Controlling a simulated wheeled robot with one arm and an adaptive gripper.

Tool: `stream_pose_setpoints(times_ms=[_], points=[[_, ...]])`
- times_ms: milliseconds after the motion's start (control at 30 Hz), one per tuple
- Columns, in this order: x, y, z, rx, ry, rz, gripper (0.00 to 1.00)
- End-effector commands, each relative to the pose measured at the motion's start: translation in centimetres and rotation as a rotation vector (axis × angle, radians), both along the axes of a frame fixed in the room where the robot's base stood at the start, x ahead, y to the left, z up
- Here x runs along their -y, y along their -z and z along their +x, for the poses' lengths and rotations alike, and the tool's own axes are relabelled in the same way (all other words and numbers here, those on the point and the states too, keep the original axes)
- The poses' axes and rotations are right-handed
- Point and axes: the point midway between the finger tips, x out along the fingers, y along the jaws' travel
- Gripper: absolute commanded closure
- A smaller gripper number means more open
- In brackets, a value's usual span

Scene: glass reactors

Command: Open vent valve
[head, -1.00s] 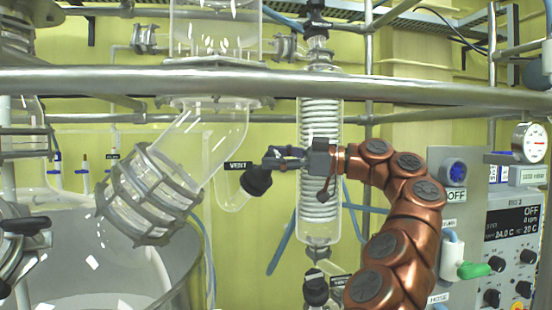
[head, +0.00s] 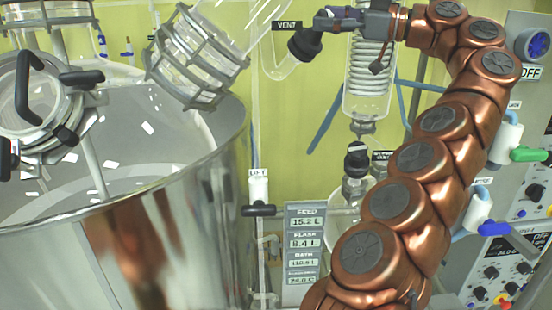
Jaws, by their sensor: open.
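The vent valve (head: 305,42) is a black knob on a glass elbow, with a black "VENT" label (head: 287,25) just left of it. It stands at the top middle of the head view. My gripper (head: 328,20) is at the end of my copper-coloured arm, pointing left. Its dark fingers are open and lie right at the upper right of the black knob. I cannot tell whether they touch it, and the far finger is partly hidden.
A glass condenser coil (head: 369,65) stands just behind my gripper. A large steel bath (head: 190,215) fills the left. A lift valve (head: 258,208) and a readout panel (head: 304,250) stand in the lower middle. Control panels with green (head: 528,154) and blue (head: 494,229) handles are at right.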

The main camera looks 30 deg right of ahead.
Motion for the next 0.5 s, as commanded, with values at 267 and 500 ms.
stream_pose_setpoints(times_ms=[267, 500], points=[[-0.03, 0.64, 0.02, -0.024, 0.076, 0.070, 0.24], [-0.11, 0.55, -0.11, -0.046, 0.144, 0.140, 0.24]])
